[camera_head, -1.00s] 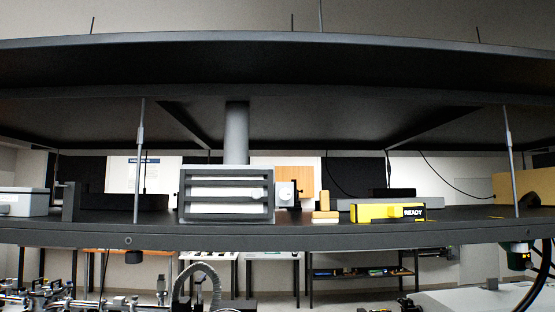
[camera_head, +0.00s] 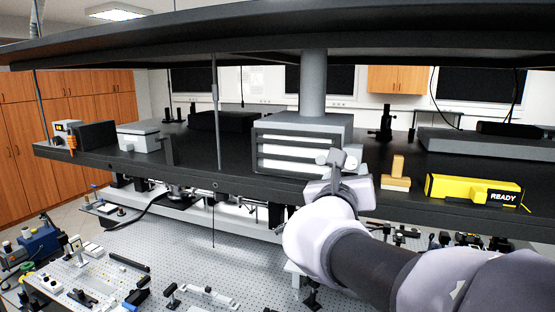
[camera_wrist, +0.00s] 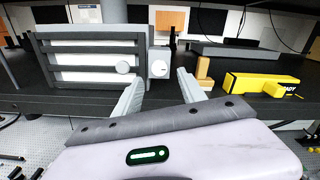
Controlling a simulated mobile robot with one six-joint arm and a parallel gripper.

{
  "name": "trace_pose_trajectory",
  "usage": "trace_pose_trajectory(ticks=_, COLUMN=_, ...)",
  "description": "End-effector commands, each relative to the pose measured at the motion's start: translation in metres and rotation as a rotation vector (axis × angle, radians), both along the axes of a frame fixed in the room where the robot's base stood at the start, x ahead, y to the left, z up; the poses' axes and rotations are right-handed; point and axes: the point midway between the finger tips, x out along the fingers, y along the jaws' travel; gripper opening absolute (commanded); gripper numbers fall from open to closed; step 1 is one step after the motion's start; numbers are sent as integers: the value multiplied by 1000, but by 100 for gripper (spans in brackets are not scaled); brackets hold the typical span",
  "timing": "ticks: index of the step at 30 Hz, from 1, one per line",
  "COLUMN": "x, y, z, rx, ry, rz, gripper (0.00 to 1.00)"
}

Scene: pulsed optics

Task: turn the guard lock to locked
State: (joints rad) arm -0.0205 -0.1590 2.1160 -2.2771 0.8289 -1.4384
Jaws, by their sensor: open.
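A grey housing with a barred guard front (camera_head: 258,152) stands on the shelf, and it also shows in the wrist view (camera_wrist: 40,62). In the wrist view a small grey lock box with a round white knob (camera_wrist: 159,68) sits at the guard's right side. A second round grey knob (camera_wrist: 123,67) is on the guard's front bars. My gripper (camera_wrist: 161,76) is open, its fingers pointing at the lock box, with the white knob between them in the picture. They appear apart from it. In the head view my gripper (camera_head: 340,165) partly hides the lock area.
A yellow box marked READY (camera_head: 475,190) and tan blocks (camera_head: 396,178) stand to the right on the shelf. An upper shelf (camera_head: 200,48) hangs overhead. A perforated optics table (camera_head: 180,255) with several parts lies below.

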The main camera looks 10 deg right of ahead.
Motion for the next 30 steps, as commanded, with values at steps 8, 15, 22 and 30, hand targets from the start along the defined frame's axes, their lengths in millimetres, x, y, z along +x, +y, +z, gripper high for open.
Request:
trace_pose_trajectory(ticks=8, x=38, y=-25, z=1, rx=1, ry=-1, rz=0, gripper=48)
trace_pose_trajectory(ticks=15, x=41, y=-28, z=1, rx=2, ry=-2, rz=0, gripper=48)
trace_pose_trajectory(ticks=22, x=41, y=-28, z=1, rx=2, ry=-2, rz=0, gripper=19)
trace_pose_trajectory(ticks=30, x=41, y=-27, z=0, rx=4, ry=-4, rz=0, gripper=0)
